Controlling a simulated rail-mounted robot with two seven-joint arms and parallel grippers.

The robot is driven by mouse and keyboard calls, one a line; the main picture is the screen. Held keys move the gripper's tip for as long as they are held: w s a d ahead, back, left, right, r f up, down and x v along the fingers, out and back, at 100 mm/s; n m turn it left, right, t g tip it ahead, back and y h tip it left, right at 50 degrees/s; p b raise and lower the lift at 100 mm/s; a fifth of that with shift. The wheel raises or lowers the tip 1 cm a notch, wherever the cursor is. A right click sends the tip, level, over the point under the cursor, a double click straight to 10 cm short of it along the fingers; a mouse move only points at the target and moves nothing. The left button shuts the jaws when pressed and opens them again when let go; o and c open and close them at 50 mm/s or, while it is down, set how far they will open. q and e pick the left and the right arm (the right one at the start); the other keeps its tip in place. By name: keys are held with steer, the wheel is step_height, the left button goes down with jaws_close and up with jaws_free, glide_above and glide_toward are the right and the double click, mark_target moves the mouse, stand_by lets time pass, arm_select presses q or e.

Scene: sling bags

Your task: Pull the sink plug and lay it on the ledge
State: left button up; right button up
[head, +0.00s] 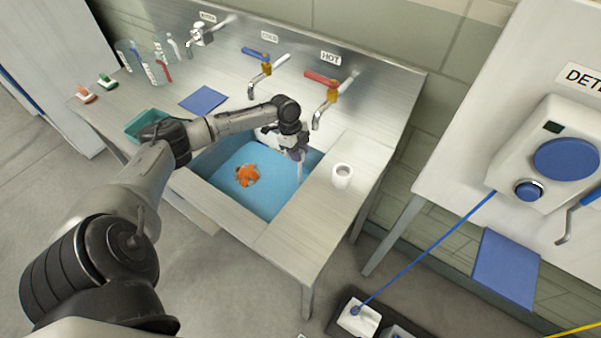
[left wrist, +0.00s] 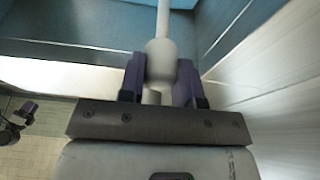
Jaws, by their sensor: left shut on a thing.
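My left gripper (head: 297,153) is over the right back part of the sink (head: 222,157), which holds blue water. In the left wrist view it is shut on the pale grey, rounded handle of the plug (left wrist: 161,62). A thin pale rod runs on from this handle toward the blue sink. In the head view a thin pale piece of the plug (head: 299,170) shows just below the fingers. The plug's lower end is hidden, so I cannot tell whether it is seated. The steel ledge (head: 297,218) runs along the sink's right side. My right gripper is not in view.
An orange object (head: 247,175) is in the sink. A white ring-shaped holder (head: 342,176) stands on the right ledge. Taps with a blue handle (head: 256,53) and a red handle (head: 322,80) reach out behind the sink. The front of the right ledge is clear.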

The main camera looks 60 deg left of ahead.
arm_select(q)
steer(key=shift+r, duration=0.3)
steer(key=shift+r+p, duration=0.15)
steer(key=shift+p, duration=0.25)
steer(key=shift+r+p, duration=1.4)
steer(key=shift+p, duration=0.05)
steer(key=shift+r+p, duration=0.8)
steer(key=shift+r, duration=0.1)
steer(key=shift+r+p, duration=2)
steer(key=shift+p, duration=0.2)
